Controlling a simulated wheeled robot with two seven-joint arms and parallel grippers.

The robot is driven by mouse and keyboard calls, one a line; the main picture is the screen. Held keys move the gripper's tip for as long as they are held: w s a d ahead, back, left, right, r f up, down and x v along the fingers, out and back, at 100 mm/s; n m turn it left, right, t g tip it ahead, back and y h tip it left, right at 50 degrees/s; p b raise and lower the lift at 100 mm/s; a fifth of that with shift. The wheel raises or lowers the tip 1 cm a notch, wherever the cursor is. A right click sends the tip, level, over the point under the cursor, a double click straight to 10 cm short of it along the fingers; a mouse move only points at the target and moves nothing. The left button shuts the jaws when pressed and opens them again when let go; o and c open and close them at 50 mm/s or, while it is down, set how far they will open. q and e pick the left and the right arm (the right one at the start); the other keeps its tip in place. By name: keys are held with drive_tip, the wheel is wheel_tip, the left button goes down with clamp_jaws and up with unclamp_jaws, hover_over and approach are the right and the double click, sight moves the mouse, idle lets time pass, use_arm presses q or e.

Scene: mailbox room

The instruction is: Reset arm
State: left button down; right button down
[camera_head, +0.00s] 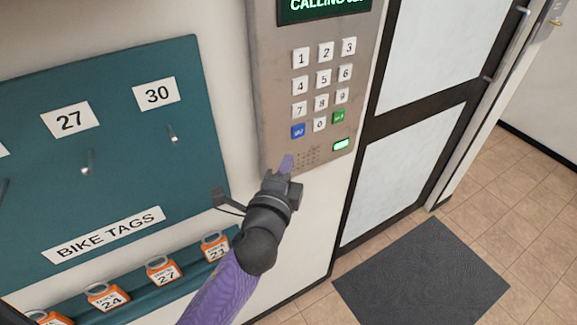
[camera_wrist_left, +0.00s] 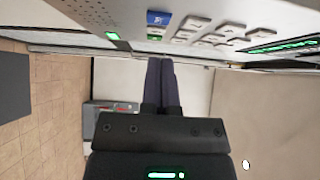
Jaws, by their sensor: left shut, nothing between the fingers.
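My left gripper (camera_head: 287,164) is shut and empty. In the head view its fingertips are in front of the lower part of a metal keypad panel (camera_head: 270,80), just below the blue key (camera_head: 298,131). Whether they touch the panel I cannot tell. In the left wrist view the closed purple fingers (camera_wrist_left: 161,82) point toward the panel (camera_wrist_left: 85,14), which runs along the top. The panel's screen (camera_head: 325,6) reads "CALLING" with the rest cut off. A small green light (camera_head: 341,145) is lit at its lower right. My right gripper is not in view.
A teal board (camera_head: 120,130) marked "BIKE TAGS" has hooks and number cards. Several orange tags (camera_head: 163,270) sit on its lower ledge. A dark-framed door (camera_head: 390,170) stands at the right, with a grey mat (camera_head: 420,285) on the tiled floor.

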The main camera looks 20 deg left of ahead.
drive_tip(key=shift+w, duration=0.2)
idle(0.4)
